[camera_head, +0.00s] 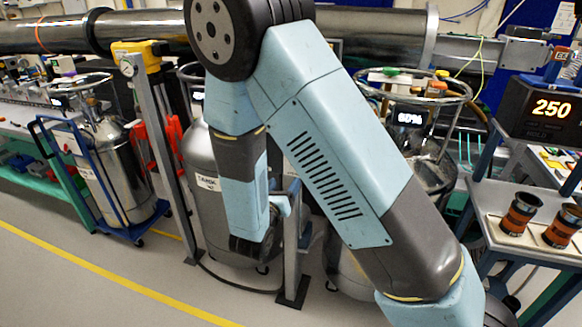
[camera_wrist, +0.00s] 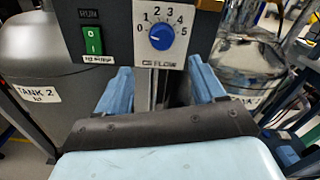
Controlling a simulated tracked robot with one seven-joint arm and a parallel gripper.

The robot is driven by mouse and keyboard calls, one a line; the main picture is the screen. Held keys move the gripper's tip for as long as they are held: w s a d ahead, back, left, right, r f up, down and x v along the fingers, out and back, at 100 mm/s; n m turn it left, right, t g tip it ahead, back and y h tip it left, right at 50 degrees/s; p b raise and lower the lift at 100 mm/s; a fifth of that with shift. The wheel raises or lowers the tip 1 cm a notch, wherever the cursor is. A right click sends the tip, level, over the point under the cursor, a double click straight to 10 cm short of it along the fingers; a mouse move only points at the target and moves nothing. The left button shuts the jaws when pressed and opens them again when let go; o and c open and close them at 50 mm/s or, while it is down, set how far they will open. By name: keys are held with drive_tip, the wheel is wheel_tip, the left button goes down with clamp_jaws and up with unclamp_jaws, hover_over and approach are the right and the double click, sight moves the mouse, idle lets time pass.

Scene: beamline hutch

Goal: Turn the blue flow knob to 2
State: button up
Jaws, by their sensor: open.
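The blue flow knob (camera_wrist: 161,36) sits at the centre of a white dial plate (camera_wrist: 148,17) numbered 0 to 5, labelled FLOW, in the wrist view. A small pale mark shows on the knob, but I cannot tell exactly which number it points to. My gripper (camera_wrist: 161,78) is open, with one blue finger on each side below the dial plate. Nothing is between the fingers except the post behind, and they appear apart from the knob. In the head view my arm hides the knob and most of the gripper.
A green switch (camera_wrist: 93,39) is left of the dial on the same dark panel. A TANK 2 cylinder (camera_wrist: 60,100) stands at left, and a shiny metal vessel (camera_wrist: 245,55) at right. In the head view, a cart (camera_head: 490,205) with a 250 display stands right; open floor is front left.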

drive_tip(key=x, duration=1.1)
